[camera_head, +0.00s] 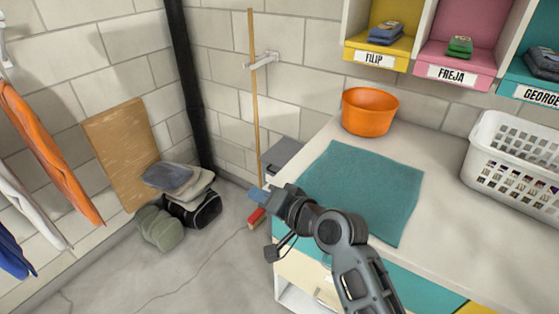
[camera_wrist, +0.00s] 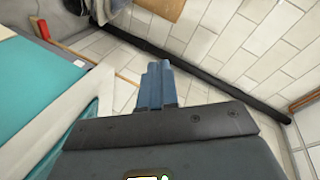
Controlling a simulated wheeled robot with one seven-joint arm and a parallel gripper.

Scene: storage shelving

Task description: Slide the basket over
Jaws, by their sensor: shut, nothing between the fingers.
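A white perforated basket (camera_head: 512,165) stands at the right end of the counter (camera_head: 440,150), partly cut off by the picture edge. My gripper (camera_head: 257,194) is at the counter's left front side, in the air beyond the teal mat, well apart from the basket. In the wrist view my gripper (camera_wrist: 157,82) is shut and empty, with its blue fingers together and pointing toward the floor and wall. The basket is not in the wrist view.
A teal mat (camera_head: 365,185) lies on the counter left of the basket. An orange bowl (camera_head: 369,112) stands at the back. Labelled cubbies (camera_head: 452,72) hang above the counter. A wooden pole (camera_head: 254,100) leans near the wall.

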